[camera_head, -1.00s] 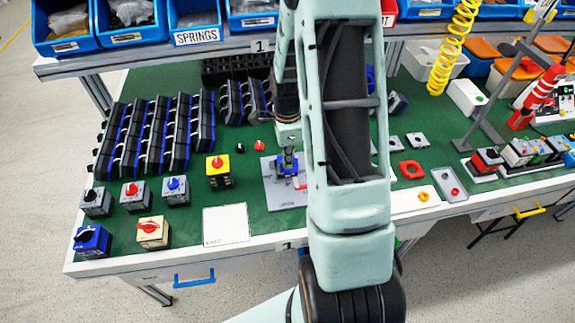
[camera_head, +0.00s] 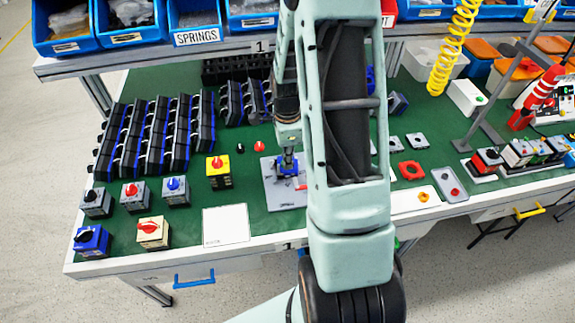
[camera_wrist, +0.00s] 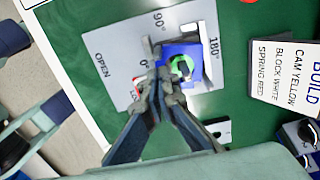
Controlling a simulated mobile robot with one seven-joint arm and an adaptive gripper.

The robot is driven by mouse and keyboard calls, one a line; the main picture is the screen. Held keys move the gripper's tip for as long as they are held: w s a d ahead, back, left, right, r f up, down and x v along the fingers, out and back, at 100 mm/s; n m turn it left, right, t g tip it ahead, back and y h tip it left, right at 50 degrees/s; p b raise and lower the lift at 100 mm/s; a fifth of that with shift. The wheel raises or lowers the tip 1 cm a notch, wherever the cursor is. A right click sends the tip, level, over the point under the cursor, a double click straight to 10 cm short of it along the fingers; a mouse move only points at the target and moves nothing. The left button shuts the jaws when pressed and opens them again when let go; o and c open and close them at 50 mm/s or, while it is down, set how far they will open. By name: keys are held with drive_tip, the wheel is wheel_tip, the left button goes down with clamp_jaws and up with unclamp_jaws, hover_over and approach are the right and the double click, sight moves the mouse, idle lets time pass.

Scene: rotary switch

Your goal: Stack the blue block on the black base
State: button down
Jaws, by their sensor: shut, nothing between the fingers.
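The blue block (camera_wrist: 181,64), with a green ring and dark centre on its top, sits in a fixture on a grey plate (camera_wrist: 112,55) marked OPEN, 0°, 90° and 180°. In the head view the blue block (camera_head: 286,172) is small and partly covered by my arm. My gripper (camera_wrist: 160,82) is shut and empty, its fingertips at the block's lower left edge in the wrist view; I cannot tell whether they touch it. In the head view my gripper (camera_head: 288,157) is over the plate. I cannot make out a black base under the block.
A white card (camera_head: 226,224) lies left of the plate. Several switch blocks, including a yellow one (camera_head: 218,176), stand further left, before rows of black and blue parts (camera_head: 150,135). A red square part (camera_head: 411,170) lies to the right. Blue bins (camera_head: 195,15) line the shelf behind.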

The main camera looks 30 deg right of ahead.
sight(288, 171)
drive_tip(key=shift+f+b, duration=0.9)
drive_tip(key=shift+f, duration=0.15)
drive_tip(key=shift+r, duration=0.1)
idle(0.5)
drive_tip(key=shift+r+p, duration=1.75)
drive_tip(key=shift+r, duration=0.75)
